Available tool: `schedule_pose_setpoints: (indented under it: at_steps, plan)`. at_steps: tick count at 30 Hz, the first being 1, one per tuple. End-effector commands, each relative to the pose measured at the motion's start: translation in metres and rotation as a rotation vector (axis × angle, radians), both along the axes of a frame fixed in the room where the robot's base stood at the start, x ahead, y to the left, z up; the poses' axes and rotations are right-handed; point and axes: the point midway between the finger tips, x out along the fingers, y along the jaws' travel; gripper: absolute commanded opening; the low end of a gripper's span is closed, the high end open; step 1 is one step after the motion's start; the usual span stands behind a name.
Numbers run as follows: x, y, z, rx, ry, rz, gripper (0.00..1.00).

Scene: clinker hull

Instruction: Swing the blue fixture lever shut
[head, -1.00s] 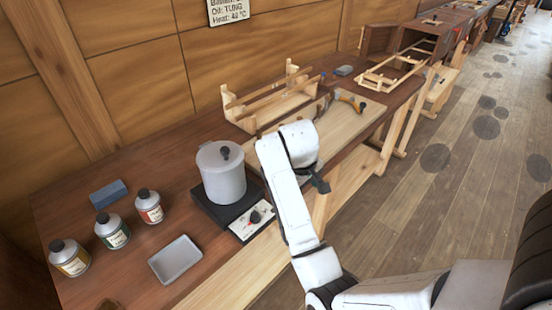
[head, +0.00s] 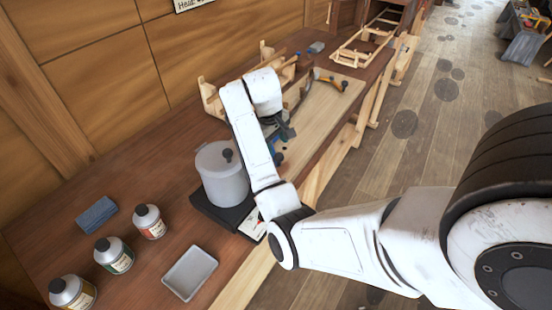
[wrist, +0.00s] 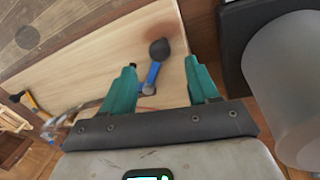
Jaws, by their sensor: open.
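The blue fixture lever (wrist: 151,77) stands on the pale wooden board (wrist: 95,62) in the wrist view, with a dark round knob (wrist: 159,49) at its end. My gripper (wrist: 162,66) is open, its two teal fingers spread on either side of the lever in the picture. I cannot tell whether a finger touches it. In the head view, a little blue of the lever (head: 277,154) shows beside my gripper (head: 281,137), above the near end of the board. My wrist hides part of the fixture there.
A grey lidded pot (head: 221,174) on a black base stands close to my arm; the pot also shows in the wrist view (wrist: 290,85). Several bottles, a blue block (head: 97,214) and a metal tray (head: 189,273) are farther left. A yellow-handled tool (head: 331,82) lies on the board.

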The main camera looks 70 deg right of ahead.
Motion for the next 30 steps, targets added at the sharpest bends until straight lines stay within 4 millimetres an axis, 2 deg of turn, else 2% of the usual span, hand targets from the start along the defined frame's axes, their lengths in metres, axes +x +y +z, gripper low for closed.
schedule_pose_setpoints:
  at_steps: [6, 13, 18, 26, 30]
  plan:
    - [-0.004, -0.007, -0.039, 0.003, 0.003, 0.000, 0.60]
    - [-0.006, -0.012, -0.069, 0.002, 0.002, 0.001, 0.60]
    - [-0.006, -0.013, -0.077, 0.000, 0.000, 0.001, 0.60]
    - [-0.006, -0.014, -0.078, 0.000, 0.000, 0.000, 0.60]
    - [-0.006, -0.014, -0.078, 0.000, 0.000, 0.001, 0.46]
